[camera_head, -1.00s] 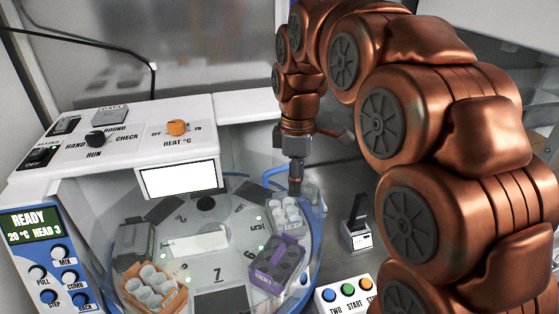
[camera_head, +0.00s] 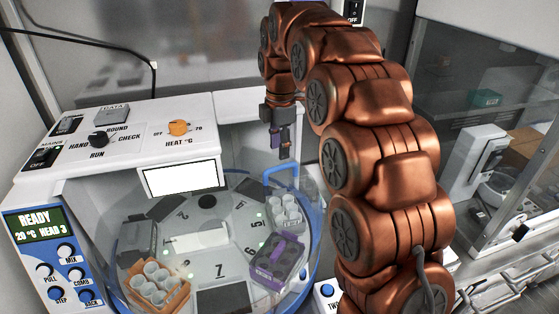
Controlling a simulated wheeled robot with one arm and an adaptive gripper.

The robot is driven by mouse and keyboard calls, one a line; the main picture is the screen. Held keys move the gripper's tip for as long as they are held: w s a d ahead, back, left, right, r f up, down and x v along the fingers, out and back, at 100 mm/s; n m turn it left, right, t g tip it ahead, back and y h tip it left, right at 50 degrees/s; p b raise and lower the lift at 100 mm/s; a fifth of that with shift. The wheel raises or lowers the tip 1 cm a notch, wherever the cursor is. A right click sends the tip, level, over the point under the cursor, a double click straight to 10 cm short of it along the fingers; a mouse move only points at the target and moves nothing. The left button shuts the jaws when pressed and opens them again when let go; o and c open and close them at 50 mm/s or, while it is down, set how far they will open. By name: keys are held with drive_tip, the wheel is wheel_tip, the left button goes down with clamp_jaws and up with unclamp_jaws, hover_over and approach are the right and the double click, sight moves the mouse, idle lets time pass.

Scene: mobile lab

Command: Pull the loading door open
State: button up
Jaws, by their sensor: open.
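The loading door seems to be the clear curved guard around the round carousel (camera_head: 215,225); its closed or open state is hard to tell. A blue bar handle (camera_head: 281,168) stands at its back right edge. My gripper (camera_head: 280,151) points down just above and behind the handle in the picture, with its dark fingers apart and nothing seen between them. I cannot tell whether a finger touches the handle. The carousel carries a purple rack (camera_head: 277,262), an orange rack of white cups (camera_head: 157,284) and a pale rack of tubes (camera_head: 286,213).
A white console (camera_head: 125,140) with knobs and a blank screen (camera_head: 180,179) stands left of my gripper. A blue button panel (camera_head: 50,255) reads READY, 20 °C, HEAD 3. A glass cabinet (camera_head: 490,130) is at the right. My arm hides the area right of the carousel.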

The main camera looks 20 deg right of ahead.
drive_tip(key=shift+f+p, duration=0.8)
drive_tip(key=shift+f, duration=2)
clamp_jaws()
